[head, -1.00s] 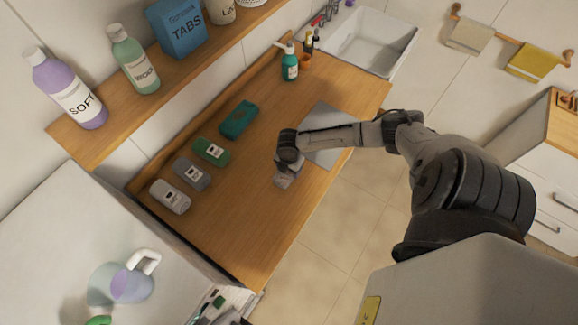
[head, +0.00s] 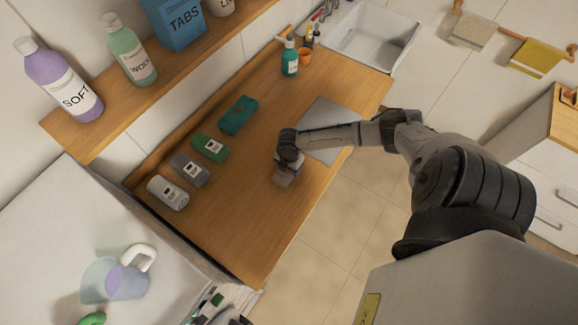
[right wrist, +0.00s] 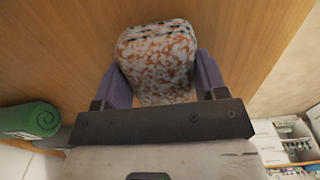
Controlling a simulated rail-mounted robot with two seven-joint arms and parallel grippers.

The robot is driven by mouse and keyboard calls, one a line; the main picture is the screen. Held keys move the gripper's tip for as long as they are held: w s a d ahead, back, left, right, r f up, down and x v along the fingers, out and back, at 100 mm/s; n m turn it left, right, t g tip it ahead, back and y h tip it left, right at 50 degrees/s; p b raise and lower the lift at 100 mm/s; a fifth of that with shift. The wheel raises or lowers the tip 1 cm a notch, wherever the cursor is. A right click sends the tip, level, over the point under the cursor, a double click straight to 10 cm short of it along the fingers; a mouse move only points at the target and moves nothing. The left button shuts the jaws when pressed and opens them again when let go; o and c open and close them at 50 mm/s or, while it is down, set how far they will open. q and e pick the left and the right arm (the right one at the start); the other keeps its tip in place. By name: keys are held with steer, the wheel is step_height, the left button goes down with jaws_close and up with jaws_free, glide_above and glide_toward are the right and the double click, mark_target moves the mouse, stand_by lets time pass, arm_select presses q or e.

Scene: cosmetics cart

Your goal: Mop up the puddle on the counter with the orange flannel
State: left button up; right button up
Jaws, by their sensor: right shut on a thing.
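My right gripper (head: 286,167) is over the front part of the wooden counter (head: 235,225). It is shut on a mottled orange-and-white piece (right wrist: 158,60), which looks like the flannel. In the right wrist view it sits between the two purple fingers of my gripper (right wrist: 162,82). In the head view the held flannel (head: 285,180) is a small pale patch below the gripper. I cannot tell whether it touches the wood. I cannot make out a puddle in either view. My left gripper is not in view.
Rolled cloths in light grey (head: 167,192), dark grey (head: 190,169), green (head: 209,147) and teal (head: 238,115) lie along the counter's back. A grey flat sheet (head: 328,125) lies right of my gripper. A teal bottle (head: 290,60) stands near the sink (head: 375,42).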

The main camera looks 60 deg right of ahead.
steer(key=shift+f, duration=0.3)
steer(key=shift+f+b, duration=0.3)
steer(key=shift+b, duration=0.1)
steer(key=shift+d, duration=0.1)
stand_by(0.4)
steer(key=shift+d, duration=0.2)
steer(key=shift+s+d+r, duration=0.1)
steer(key=shift+s+d, duration=0.1)
steer(key=shift+d, duration=1.2)
